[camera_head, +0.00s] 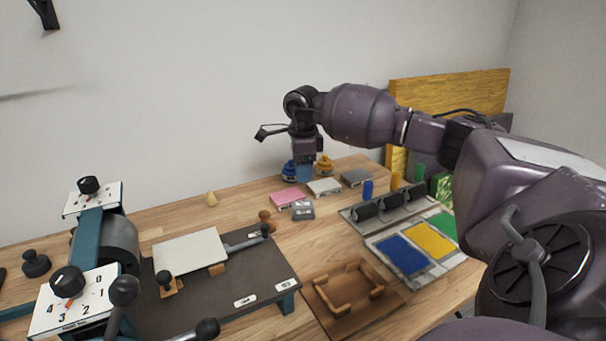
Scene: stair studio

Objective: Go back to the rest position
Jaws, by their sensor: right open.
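My right gripper (304,152) is at the end of my purple right arm, which reaches in from the right across the back of the workbench. It is raised above the back part of the bench, near the wall, and points down. Its jaws are open, though its fingers are small and partly hidden from this angle. Nothing is visibly held in it. A bluish patch shows just below it, and I cannot tell what it belongs to.
The wooden bench holds a press with dials (68,283), pink pad (287,198), grey pad (303,210), roller rack (346,214), blue panel (403,255) and wooden frame (320,302). Blue and yellow bottles (324,166) stand under the arm. A dark piece (45,13) is at top left.

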